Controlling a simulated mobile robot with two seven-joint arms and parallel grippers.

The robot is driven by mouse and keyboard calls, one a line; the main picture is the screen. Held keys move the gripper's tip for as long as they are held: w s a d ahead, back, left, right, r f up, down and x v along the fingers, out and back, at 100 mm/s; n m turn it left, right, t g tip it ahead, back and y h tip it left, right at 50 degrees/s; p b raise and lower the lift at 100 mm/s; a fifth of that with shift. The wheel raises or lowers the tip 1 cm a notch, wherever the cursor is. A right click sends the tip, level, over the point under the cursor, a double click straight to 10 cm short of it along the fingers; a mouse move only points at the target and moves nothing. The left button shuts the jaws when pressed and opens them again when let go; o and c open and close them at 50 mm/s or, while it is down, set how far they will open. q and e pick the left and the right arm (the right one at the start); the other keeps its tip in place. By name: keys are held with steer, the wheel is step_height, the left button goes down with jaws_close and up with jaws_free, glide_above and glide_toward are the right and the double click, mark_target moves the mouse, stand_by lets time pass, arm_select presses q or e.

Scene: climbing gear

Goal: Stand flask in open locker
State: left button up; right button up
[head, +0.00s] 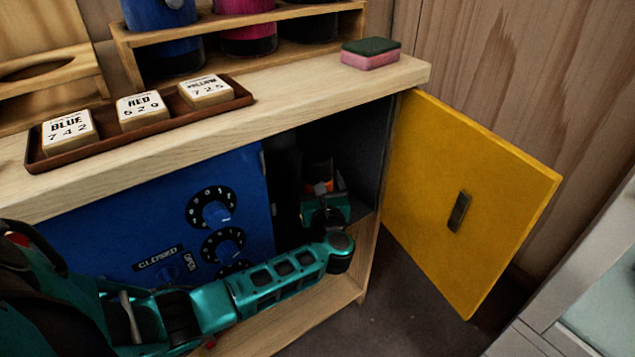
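The open locker (368,150) is a dark compartment at the right of the cabinet, with its yellow door (470,190) swung out to the right. My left arm comes in from the left and reaches into this compartment. My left gripper (321,188) is inside it, in shadow. A small orange and dark thing (318,166) shows at the gripper, inside the compartment. It may be the flask, but most of it is hidden and I cannot tell its shape or whether the gripper is shut on it. My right gripper is not in view.
A blue locker door (130,225) with dials is shut beside the opening. On the cabinet top (300,105) are a tray (110,150) of three number blocks, a sponge (370,53) and a wooden rack (230,33) with blue, magenta and dark containers. A pale unit (560,310) stands at lower right.

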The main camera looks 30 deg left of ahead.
arm_select(q)
steer(key=shift+o, duration=1)
